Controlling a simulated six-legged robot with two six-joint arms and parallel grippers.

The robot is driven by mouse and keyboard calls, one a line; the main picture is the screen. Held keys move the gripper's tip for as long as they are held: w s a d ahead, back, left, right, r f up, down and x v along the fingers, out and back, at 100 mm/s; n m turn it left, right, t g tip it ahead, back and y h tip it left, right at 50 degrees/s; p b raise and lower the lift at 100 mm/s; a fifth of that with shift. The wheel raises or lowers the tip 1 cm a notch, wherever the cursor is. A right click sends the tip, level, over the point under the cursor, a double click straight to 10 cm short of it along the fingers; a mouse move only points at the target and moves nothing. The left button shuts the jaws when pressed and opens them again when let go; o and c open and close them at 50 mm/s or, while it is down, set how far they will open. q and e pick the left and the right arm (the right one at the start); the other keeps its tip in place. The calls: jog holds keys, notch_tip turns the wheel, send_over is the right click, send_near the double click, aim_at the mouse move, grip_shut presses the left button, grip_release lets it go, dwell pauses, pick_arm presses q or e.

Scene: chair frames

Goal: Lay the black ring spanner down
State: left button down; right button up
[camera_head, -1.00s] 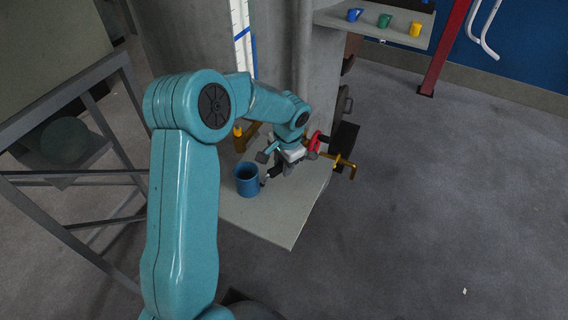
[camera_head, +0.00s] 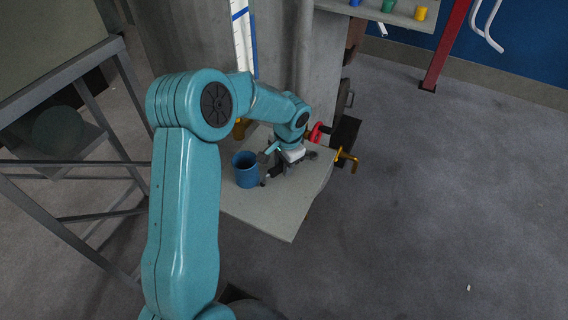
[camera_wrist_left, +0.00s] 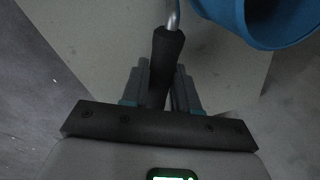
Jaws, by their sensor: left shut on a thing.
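My left gripper (camera_head: 279,167) is over the grey board, just right of the blue mug. In the left wrist view its two fingers (camera_wrist_left: 161,88) are shut on the black ring spanner (camera_wrist_left: 165,52), which shows as a dark handle with a bright metal rod at its far end. The rod runs out of the top of that view, so a ring end is not seen. In the head view the spanner (camera_head: 273,173) is a small dark shape at the fingertips. I cannot tell whether it touches the board. My right gripper is not in view.
The blue mug (camera_head: 246,174) stands on the grey board (camera_head: 285,218), close to the spanner. A red part (camera_head: 317,132) and a yellow clamp-like part (camera_head: 346,160) are at the board's right edge. A grey metal frame (camera_head: 75,170) stands left. The board's front is clear.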

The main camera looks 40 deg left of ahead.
pick_arm(q)
jog(key=shift+f, duration=0.2)
dwell(0.8)
jog(key=shift+c, duration=2.3)
grip_release()
jog(key=shift+r, duration=0.2)
jog(key=shift+r+p, duration=0.75)
jog(key=shift+r, duration=0.6)
notch_tip(320, 180, up, 6)
jog(key=p, duration=0.4)
